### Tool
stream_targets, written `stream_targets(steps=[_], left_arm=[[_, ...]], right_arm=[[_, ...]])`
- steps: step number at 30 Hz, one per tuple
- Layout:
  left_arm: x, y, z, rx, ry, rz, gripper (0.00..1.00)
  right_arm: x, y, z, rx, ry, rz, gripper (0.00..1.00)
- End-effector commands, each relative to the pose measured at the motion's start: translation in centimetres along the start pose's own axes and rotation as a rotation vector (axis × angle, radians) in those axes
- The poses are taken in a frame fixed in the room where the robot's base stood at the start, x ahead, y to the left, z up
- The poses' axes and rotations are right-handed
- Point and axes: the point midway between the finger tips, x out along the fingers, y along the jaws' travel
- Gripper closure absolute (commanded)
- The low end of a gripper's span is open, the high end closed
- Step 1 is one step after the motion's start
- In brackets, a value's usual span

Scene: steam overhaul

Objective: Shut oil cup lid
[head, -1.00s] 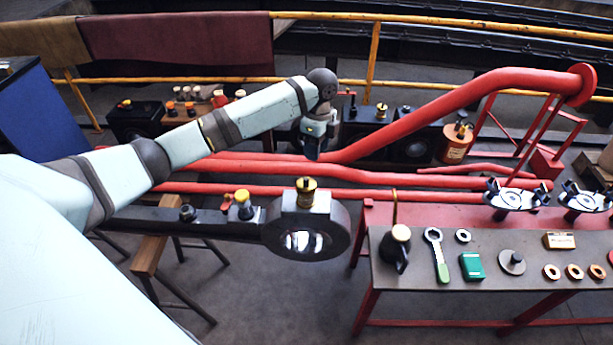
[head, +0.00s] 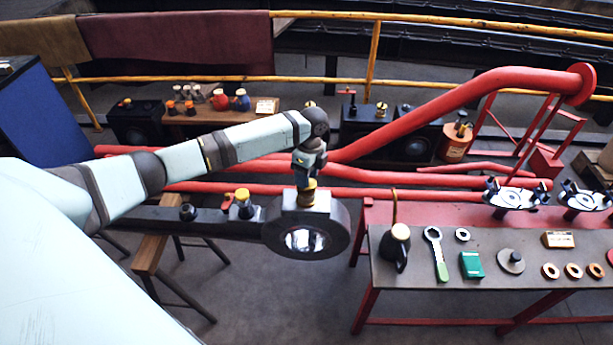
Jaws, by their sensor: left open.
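The oil cup (head: 307,197) is a small brass cup on top of the dark round rod end (head: 341,228), near the middle of the head view. My left gripper (head: 307,182) points down directly over the oil cup, at or just above its top. It is open. The gripper hides the cup's lid, so I cannot tell whether the lid is up or down, or whether the fingers touch it. My right gripper is not in view.
A dark rod (head: 160,214) runs left from the rod end, with a yellow-topped fitting (head: 243,203) on it. Red pipes (head: 370,173) pass behind. At right, a red-framed bench (head: 440,297) holds an oil can (head: 397,247), a green-handled wrench (head: 438,254) and rings.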

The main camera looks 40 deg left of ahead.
Motion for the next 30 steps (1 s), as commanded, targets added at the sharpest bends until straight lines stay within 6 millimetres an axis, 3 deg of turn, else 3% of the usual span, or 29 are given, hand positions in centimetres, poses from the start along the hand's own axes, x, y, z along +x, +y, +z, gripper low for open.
stream_targets(steps=[11, 17, 18, 23, 30], left_arm=[[0.7, 0.0, 0.0, 0.0, 0.0, -0.001, 0.56], [0.7, 0.0, 0.0, 0.0, 0.0, -0.001, 0.97], [0.7, 0.0, 0.0, 0.0, 0.0, -0.001, 1.0], [0.6, 0.1, -0.1, -0.002, -0.008, -0.014, 1.0], [1.2, 0.7, -0.4, -0.014, -0.082, -0.157, 1.0]], right_arm=[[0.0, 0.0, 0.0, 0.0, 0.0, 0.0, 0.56], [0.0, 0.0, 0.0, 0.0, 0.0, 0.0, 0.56], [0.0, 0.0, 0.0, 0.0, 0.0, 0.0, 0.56], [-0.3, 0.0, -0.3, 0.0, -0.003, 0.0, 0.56], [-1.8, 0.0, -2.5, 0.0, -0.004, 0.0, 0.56]])
